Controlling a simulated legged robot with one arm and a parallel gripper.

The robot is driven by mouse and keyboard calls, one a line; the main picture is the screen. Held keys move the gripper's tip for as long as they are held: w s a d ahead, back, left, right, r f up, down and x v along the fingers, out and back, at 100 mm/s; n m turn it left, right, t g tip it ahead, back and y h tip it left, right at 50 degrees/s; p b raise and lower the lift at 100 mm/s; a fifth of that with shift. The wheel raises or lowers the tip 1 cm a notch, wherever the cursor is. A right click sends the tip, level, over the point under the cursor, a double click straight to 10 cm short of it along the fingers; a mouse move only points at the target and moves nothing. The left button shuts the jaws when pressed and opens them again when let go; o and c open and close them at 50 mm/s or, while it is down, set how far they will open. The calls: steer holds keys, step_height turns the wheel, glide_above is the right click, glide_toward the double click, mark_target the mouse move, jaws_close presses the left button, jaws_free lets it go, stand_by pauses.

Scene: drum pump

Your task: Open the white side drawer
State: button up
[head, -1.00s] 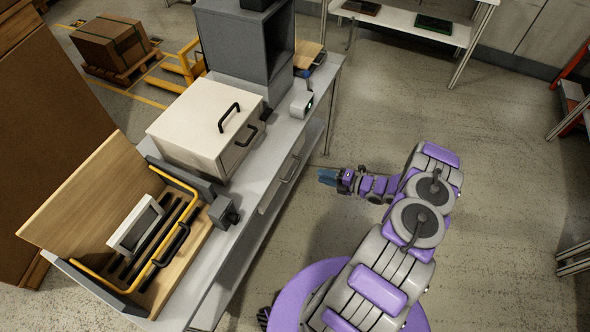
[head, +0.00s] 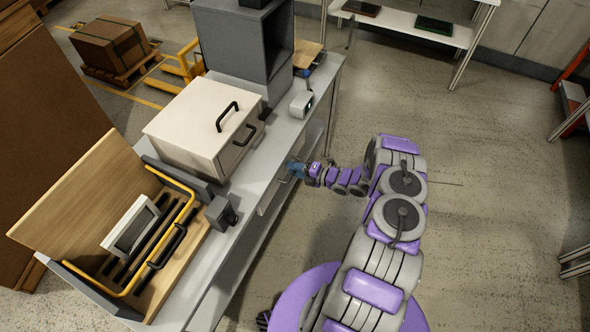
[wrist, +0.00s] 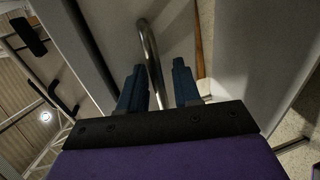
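The white side drawer (head: 267,203) is set in the side of the workbench, below its top, and its front is partly hidden by my gripper in the head view. Its curved metal handle (wrist: 150,55) shows in the wrist view. My gripper (head: 293,170) is at the handle. In the wrist view my gripper (wrist: 160,88) is open, with its two dark blue fingers apart. The handle bar runs between the fingers, closer to the left one. I cannot tell whether either finger touches it. The drawer looks shut.
On the bench (head: 290,127) stand a white box with black handles (head: 195,120), a grey cabinet (head: 240,45) and a small device (head: 301,104). A wooden tray with yellow rails (head: 190,240) is at the left.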

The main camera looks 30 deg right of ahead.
jaws_close()
steer(key=shift+s+a, duration=0.1)
steer(key=shift+s, duration=0.1)
stand_by(0.4)
